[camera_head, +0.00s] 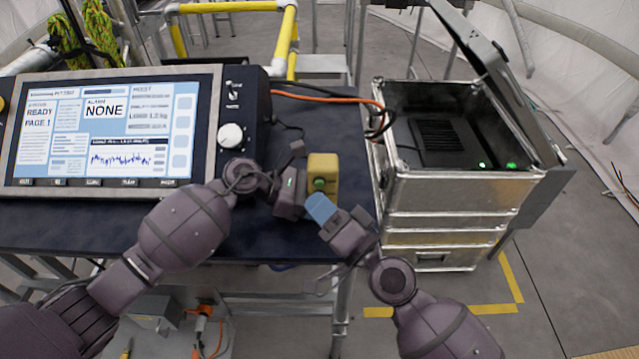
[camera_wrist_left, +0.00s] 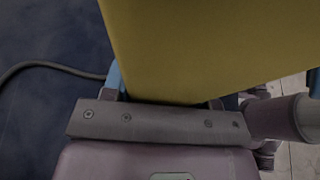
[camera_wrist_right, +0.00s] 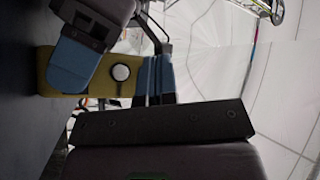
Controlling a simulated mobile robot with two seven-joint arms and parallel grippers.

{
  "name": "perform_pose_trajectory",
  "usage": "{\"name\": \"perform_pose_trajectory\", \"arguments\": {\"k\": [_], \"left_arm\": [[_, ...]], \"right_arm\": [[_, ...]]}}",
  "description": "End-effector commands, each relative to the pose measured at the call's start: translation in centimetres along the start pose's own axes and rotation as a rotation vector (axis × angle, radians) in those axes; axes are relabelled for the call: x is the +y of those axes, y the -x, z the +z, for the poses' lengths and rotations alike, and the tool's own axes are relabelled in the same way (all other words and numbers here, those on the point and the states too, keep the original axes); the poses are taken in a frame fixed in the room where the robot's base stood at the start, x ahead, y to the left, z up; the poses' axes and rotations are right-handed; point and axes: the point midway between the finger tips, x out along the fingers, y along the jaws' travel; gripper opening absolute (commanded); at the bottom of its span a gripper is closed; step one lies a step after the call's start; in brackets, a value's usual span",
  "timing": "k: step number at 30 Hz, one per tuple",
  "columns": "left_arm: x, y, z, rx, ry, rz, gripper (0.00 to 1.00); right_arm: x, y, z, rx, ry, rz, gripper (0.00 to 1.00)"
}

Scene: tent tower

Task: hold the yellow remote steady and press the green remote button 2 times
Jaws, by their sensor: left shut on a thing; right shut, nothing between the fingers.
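The yellow remote (camera_head: 323,164) is held up above the dark table, with its green button (camera_head: 319,184) facing me. My left gripper (camera_head: 304,190) is shut on the remote from the left. In the left wrist view the yellow body (camera_wrist_left: 195,45) fills the space between its blue fingers. My right gripper (camera_head: 320,208) is shut and empty, its blue fingertips just below the button. In the right wrist view a pale round button (camera_wrist_right: 121,72) shows on the remote (camera_wrist_right: 45,80), beside the right fingertips (camera_wrist_right: 157,75). I cannot tell whether they touch it.
A large control panel with a screen (camera_head: 105,130) stands on the table (camera_head: 265,235) at left. An open metal case (camera_head: 450,190) stands at right, with green lights inside. An orange cable (camera_head: 330,97) runs between panel and case. Yellow railings stand behind.

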Motion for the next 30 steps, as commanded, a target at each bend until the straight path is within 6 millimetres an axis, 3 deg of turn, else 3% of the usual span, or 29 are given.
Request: {"name": "perform_pose_trajectory", "arguments": {"k": [30], "left_arm": [[0.0,0.0,-0.02,0.0,0.0,0.0,0.19]], "right_arm": [[0.45,-0.62,-0.43,0.0,0.0,0.0,0.0]]}}
